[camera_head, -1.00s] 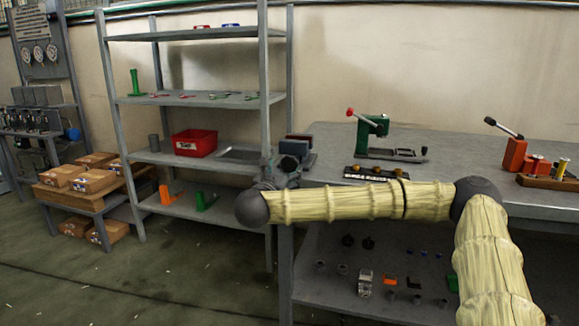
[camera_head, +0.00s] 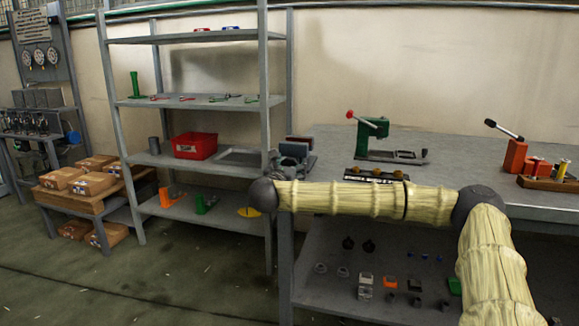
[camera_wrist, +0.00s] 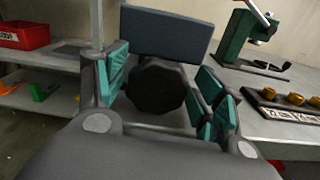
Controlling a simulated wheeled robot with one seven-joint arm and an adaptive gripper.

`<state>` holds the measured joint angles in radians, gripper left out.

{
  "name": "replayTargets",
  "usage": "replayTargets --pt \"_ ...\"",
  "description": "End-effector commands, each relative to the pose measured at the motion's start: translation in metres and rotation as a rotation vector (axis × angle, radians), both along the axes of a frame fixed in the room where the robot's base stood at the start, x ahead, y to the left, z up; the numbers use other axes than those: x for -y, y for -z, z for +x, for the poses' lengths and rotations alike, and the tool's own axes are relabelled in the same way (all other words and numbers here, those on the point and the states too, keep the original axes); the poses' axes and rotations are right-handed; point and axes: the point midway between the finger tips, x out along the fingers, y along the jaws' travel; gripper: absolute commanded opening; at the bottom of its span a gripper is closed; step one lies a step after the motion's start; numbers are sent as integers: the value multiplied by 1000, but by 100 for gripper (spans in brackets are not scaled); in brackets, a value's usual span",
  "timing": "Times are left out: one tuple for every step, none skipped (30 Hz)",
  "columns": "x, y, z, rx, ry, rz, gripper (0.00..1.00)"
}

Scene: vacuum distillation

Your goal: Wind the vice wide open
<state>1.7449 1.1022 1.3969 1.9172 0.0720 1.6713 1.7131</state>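The vice (camera_head: 299,141) stands at the left end of the workbench, partly hidden by my gripper and wrist. In the wrist view its dark blue-grey jaw block (camera_wrist: 168,36) is at the top. Its round black knob (camera_wrist: 157,87) faces the camera below the block. My gripper (camera_wrist: 163,88) has teal-padded fingers on the left and right of the knob. It is open, with a gap visible on each side, so it seems not to be squeezing the knob. How far the vice jaws stand apart is hard to tell.
A green press (camera_head: 370,138) and a block with several brass pieces (camera_head: 376,176) stand on the workbench (camera_head: 455,165) right of the vice. An orange lever device (camera_head: 515,155) is farther right. A shelf rack with a red bin (camera_head: 195,146) stands to the left.

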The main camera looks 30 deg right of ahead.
Motion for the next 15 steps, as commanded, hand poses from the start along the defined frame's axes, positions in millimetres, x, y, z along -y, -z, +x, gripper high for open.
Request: replayTargets --pt "0 0 0 0 0 0 54" --pt "0 0 0 0 0 0 49" --pt "0 0 0 0 0 0 41" --pt "0 0 0 0 0 0 36" --pt "0 0 0 0 0 0 30" --pt "0 0 0 0 1 0 28" --pt "0 0 0 0 1 0 28" --pt "0 0 0 0 1 0 28" --pt "0 0 0 -2 1 -2 28" --pt "0 0 0 -5 1 -4 28" --pt "0 -1 0 -11 1 -9 28" --pt "0 -2 0 -21 1 -18 28" --pt "0 -3 0 -32 1 -29 28" --pt "0 -3 0 -46 1 -40 28" --pt "0 -3 0 -66 1 -58 28"
